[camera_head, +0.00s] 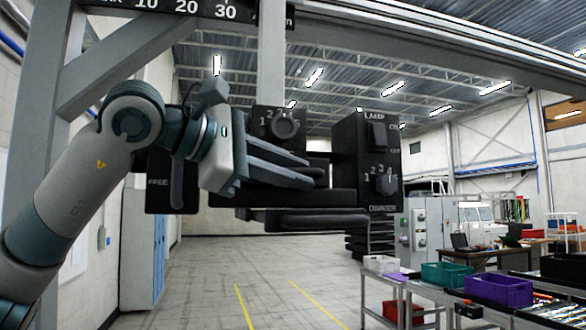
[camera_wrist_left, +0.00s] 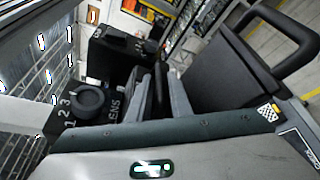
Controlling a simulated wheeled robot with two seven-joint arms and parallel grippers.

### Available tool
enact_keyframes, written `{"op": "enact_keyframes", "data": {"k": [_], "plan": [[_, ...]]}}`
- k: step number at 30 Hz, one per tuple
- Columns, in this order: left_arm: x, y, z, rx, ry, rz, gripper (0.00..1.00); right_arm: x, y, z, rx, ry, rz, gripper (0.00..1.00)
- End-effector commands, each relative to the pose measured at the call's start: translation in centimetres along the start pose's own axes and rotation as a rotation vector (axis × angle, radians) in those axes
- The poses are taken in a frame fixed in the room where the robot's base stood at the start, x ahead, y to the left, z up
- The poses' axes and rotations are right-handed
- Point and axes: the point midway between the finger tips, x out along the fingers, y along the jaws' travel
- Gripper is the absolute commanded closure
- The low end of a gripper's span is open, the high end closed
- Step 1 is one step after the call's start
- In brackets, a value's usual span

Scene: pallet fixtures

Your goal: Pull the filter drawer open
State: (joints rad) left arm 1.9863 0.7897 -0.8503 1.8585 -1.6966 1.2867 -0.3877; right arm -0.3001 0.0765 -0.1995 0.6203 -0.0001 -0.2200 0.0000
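My left gripper (camera_head: 308,172) reaches in from the left at the black fixture. Its two grey fingers show a narrow gap with something dark between or behind them; I cannot tell if they touch it. In the left wrist view the gripper (camera_wrist_left: 163,88) also has dark parts between its fingers. No drawer carries a readable "filter" label. A black part with a bar handle (camera_head: 318,217) lies just below the gripper. In the wrist view a large black box with a loop handle (camera_wrist_left: 302,52) is right of the fingers. My right gripper is not in view.
A numbered knob (camera_head: 286,124) is behind and above the gripper. A lamp box (camera_head: 367,158) with a switch and dimmer knob stands right of it. A black "FREE" lever (camera_head: 177,185) hangs at left. A grey beam frame (camera_head: 90,75) surrounds the fixture. The floor below is open.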

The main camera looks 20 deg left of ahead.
Motion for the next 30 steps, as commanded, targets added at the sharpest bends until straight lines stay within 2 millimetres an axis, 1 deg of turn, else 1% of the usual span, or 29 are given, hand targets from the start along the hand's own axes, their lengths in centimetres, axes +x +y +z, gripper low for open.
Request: {"op": "enact_keyframes", "data": {"k": [3,4,6,14,20,26,30], "plan": [[0.0,0.0,0.0,0.0,0.0,-0.001,0.81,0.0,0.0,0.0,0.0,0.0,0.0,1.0],[0.0,0.0,0.0,0.0,0.0,-0.001,0.84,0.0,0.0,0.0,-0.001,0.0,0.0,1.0],[0.0,0.0,0.0,0.0,0.0,-0.001,1.0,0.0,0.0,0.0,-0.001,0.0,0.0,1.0],[0.0,-0.1,0.1,0.0,0.0,-0.001,1.0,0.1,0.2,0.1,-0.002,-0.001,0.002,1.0],[-0.3,-1.0,0.9,0.001,0.0,-0.002,1.0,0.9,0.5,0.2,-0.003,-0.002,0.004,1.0],[-1.3,-3.0,3.1,0.005,-0.002,-0.002,1.0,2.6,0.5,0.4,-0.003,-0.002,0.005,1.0],[-2.3,-4.8,5.4,0.006,-0.002,-0.002,1.0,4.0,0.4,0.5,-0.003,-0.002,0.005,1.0]]}}
